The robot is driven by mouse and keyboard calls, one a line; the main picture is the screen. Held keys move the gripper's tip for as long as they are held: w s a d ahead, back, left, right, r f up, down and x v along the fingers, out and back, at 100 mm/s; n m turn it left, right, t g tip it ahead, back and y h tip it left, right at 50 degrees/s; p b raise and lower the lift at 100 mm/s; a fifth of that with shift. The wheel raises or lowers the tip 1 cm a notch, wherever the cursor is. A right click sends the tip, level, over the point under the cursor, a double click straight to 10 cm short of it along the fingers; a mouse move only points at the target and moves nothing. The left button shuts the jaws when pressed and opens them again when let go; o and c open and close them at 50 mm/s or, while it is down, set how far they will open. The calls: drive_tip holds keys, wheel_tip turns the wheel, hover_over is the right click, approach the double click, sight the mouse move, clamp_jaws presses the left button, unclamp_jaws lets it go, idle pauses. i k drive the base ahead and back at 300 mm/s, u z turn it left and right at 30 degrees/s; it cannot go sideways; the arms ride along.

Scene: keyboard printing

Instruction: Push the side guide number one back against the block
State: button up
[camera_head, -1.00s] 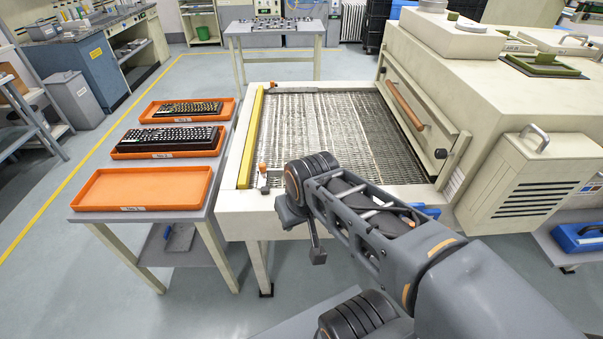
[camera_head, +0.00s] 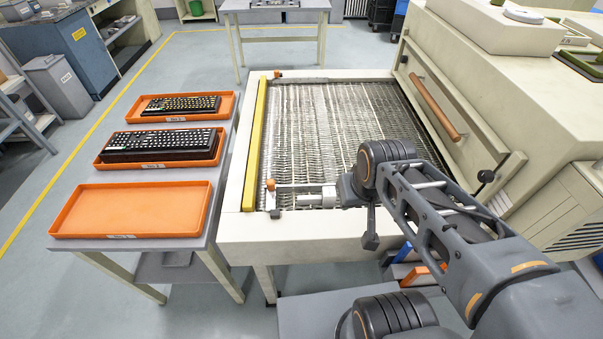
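A yellow side guide (camera_head: 257,135) runs along the left edge of the metal conveyor bed (camera_head: 320,120). An orange knob (camera_head: 270,185) stands by its near end, with a small dark block-like piece (camera_head: 275,213) just in front. No number on the guide can be read. My gripper (camera_head: 295,190) reaches left from my arm's wrist, low over the near left of the bed. Its tip is close to the orange knob; I cannot tell whether it touches. The finger opening is too small to make out. Another orange knob (camera_head: 277,74) is at the far end of the guide.
A side table (camera_head: 225,225) on the left holds an empty orange tray (camera_head: 75,212) and two orange trays with keyboards (camera_head: 160,145) (camera_head: 181,105). The large cream machine (camera_head: 480,100) with a brown handle (camera_head: 435,107) stands over the bed's right side.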

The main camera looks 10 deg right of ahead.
sight(270, 190)
drive_tip(key=z, duration=0.05)
drive_tip(key=i, duration=0.1)
drive_tip(key=u, duration=0.35)
drive_tip(key=k, duration=0.45)
drive_tip(key=u, duration=0.75)
drive_tip(key=i, duration=0.65)
drive_tip(key=z, duration=0.25)
